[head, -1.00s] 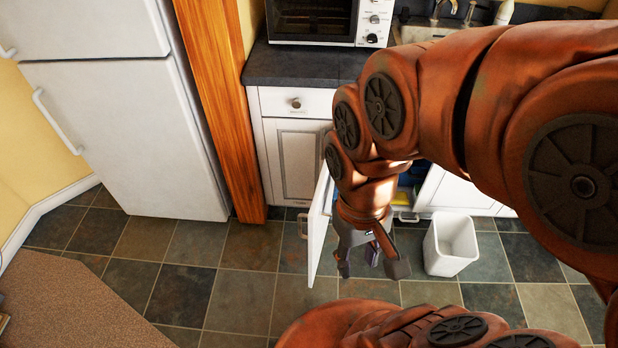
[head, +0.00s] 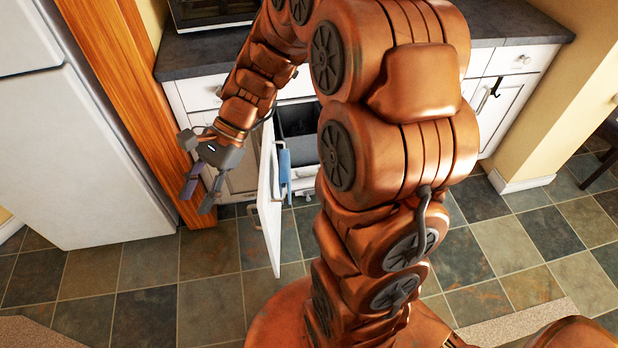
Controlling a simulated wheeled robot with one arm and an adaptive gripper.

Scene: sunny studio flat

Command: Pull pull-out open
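The pull-out (head: 300,136) is a dark grey bin-like box in the open lower cabinet, partly hidden by my arm. Whitish metal parts (head: 304,184) show low in front of it. The white cabinet door (head: 268,215) stands swung open toward me, with a handle on its outer face and a blue cloth (head: 284,172) at its inner side. My gripper (head: 197,197) is to the left of the open door, on its outer side, apart from the pull-out. Its fingers point down and are spread, with nothing between them.
A white fridge (head: 75,160) and a wooden post (head: 118,85) stand close on the left of my gripper. The dark counter (head: 205,52) runs above the cabinets. Tiled floor (head: 150,275) is clear in front. My arm hides the middle right.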

